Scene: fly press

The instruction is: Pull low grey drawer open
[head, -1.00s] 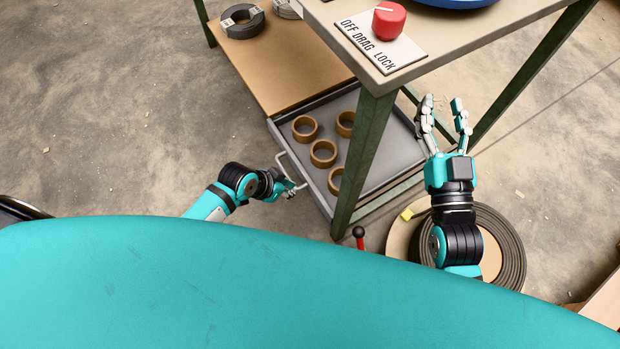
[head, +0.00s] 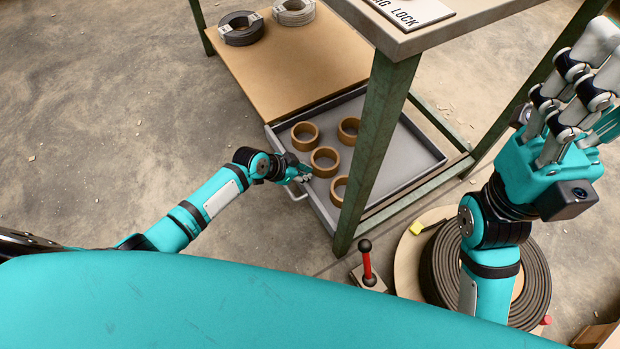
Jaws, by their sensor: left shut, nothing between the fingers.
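The low grey drawer (head: 408,160) stands pulled out under the bench, its inside showing. Several brown rings lie in it, one of them near its front wall (head: 323,161). Its pale handle (head: 297,196) shows partly at the front-left side. My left gripper (head: 305,176) is shut and empty, overlapping the drawer's front edge just above the handle in the picture. I cannot tell whether it touches the drawer. My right gripper (head: 592,70) is open and empty, raised at the right, away from the drawer.
A green bench leg (head: 376,150) stands in front of the drawer. A brown shelf (head: 290,65) holds a dark coil (head: 241,28) and a pale coil (head: 293,11). A red lever (head: 367,262) and a large dark coil (head: 530,265) are near the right arm. The floor at left is clear.

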